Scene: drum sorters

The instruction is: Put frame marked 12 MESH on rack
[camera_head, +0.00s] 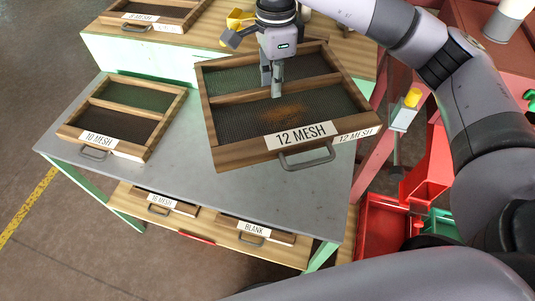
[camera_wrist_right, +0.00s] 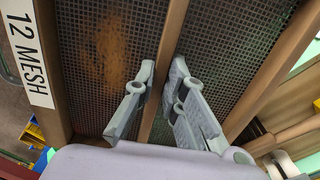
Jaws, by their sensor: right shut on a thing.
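The wooden frame marked 12 MESH (camera_head: 240,154) has dark mesh panels, a rusty-orange patch and a grey front handle. It appears raised and slightly tilted over the grey tabletop. My right gripper (camera_head: 272,88) is shut on its middle crossbar from above. In the right wrist view, the gripper fingers (camera_wrist_right: 163,75) stand on either side of the crossbar (camera_wrist_right: 168,50), and the 12 MESH label (camera_wrist_right: 27,55) shows at left. Frames marked 16 MESH (camera_head: 170,203) and BLANK (camera_head: 262,232) sit on a wooden shelf below the tabletop. Which structure is the rack, I cannot tell. My left gripper is not in view.
The 10 MESH frame (camera_head: 70,131) lies on the grey table (camera_head: 230,190) at left. The 8 MESH frame (camera_head: 178,12) lies on a wooden surface behind. Red bins (camera_head: 385,220) and a red stand are at right. Open floor lies left of the table.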

